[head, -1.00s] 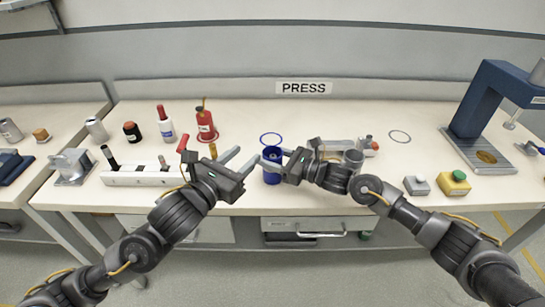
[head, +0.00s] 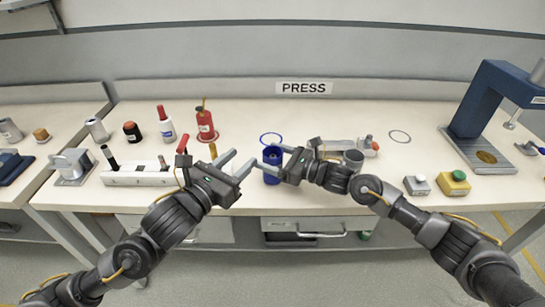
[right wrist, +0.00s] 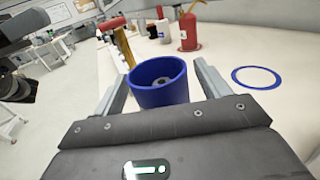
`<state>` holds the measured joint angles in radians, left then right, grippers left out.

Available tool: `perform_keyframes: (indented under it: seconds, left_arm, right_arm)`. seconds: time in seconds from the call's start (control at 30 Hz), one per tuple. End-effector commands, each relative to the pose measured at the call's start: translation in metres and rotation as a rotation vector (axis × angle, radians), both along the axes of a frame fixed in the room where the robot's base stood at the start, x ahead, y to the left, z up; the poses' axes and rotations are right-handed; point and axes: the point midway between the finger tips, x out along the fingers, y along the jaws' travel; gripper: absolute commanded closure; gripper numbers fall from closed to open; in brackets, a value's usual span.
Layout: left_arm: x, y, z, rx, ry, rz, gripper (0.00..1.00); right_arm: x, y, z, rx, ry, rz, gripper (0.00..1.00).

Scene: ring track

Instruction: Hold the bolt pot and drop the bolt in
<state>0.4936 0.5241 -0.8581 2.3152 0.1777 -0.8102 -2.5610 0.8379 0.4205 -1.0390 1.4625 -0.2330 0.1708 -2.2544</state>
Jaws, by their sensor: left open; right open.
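The bolt pot is a blue open-topped cup (head: 272,155) near the middle of the table's front part. My right gripper (head: 268,157) is open with its fingers on either side of the pot; the right wrist view shows the pot (right wrist: 158,92) upright between the two spread fingers. A small grey round thing (right wrist: 163,82) shows inside the pot; I cannot tell what it is. My left gripper (head: 247,156) is open and empty, just left of the pot, its fingers pointing toward it. I cannot make out a separate bolt.
A blue ring mark (head: 271,139) lies behind the pot. A white holder block (head: 140,176) with upright tools stands at left, near a red bottle (head: 205,122). A blue press (head: 488,110), a grey button box (head: 416,185) and a yellow one (head: 454,183) are at right. The back middle is clear.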

Motion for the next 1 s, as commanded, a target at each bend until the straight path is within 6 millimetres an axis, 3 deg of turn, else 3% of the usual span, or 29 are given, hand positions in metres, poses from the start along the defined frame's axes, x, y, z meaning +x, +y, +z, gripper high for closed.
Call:
perform_keyframes:
  seconds: [0.27,0.7,1.0]
  left_arm:
    - [0.0,0.0,0.0,0.0,0.0,0.0,0.56]
    - [0.0,0.0,0.0,0.0,0.0,0.0,0.56]
    - [0.0,0.0,0.0,0.0,0.0,0.0,0.56]
  right_arm:
    - [-0.007,-0.016,-0.001,-0.001,0.0,-0.002,0.25]
    - [-0.045,-0.092,-0.001,-0.003,0.001,-0.002,0.25]
    - [-0.053,-0.108,0.0,0.0,0.0,0.0,0.25]
